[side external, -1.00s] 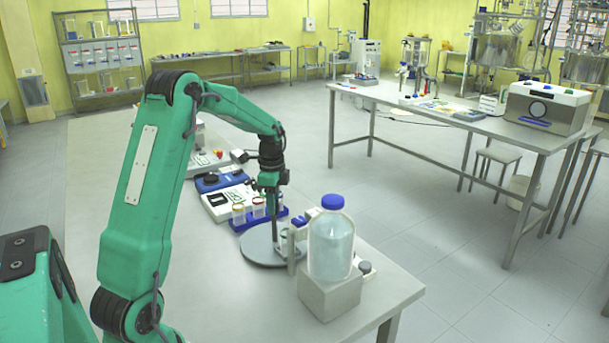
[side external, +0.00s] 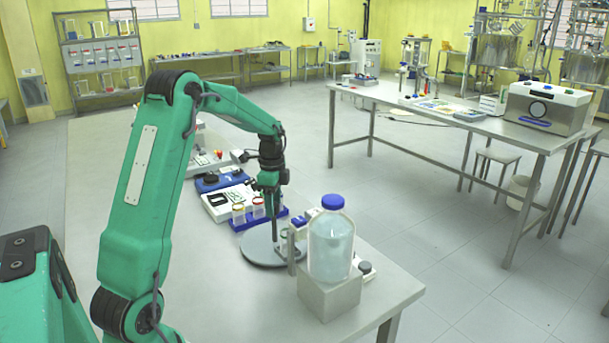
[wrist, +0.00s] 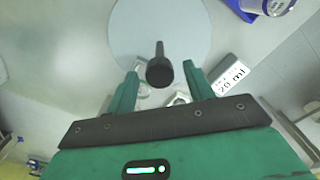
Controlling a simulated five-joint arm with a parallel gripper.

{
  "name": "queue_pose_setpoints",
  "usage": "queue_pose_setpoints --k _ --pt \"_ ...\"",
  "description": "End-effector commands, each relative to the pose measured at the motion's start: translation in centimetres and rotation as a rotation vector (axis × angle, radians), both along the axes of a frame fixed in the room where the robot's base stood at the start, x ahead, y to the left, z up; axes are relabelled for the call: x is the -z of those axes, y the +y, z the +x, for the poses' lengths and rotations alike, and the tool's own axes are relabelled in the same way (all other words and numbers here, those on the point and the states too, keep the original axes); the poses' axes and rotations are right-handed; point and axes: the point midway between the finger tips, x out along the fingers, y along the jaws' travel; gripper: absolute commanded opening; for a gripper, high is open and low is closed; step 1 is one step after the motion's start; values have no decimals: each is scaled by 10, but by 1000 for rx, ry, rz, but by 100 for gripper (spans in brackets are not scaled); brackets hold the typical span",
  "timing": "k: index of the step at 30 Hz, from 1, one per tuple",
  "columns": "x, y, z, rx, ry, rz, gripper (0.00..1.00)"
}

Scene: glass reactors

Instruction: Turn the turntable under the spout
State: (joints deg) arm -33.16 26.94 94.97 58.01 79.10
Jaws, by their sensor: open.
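The turntable (side external: 258,254) is a flat round grey disc on the bench; in the wrist view its pale disc (wrist: 140,25) fills the top middle. A dark upright peg (wrist: 159,70) shows between the fingers of my gripper (wrist: 162,71) in the wrist view. The fingers are open, with a gap on both sides of the peg. In the side view my gripper (side external: 272,212) points down over the disc. A grey upright stand (side external: 292,250) is at the disc's right edge. I cannot make out the spout clearly. Small clear glassware (wrist: 180,98) is partly hidden by my gripper.
A large blue-capped bottle (side external: 331,250) stands on a grey block (side external: 328,297) right of the disc. A blue rack with vials (side external: 240,222) is behind it on the left. The bench's left front is clear.

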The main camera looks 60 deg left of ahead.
Motion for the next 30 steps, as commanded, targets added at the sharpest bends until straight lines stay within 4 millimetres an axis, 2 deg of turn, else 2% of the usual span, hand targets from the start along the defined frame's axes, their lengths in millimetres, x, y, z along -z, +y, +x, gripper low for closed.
queue_pose_setpoints --k 8,21,30 --pt "-14 1 0 -1 -3 1 52" --pt "-67 0 0 0 -1 1 52" --pt "-79 0 0 1 -1 1 52"
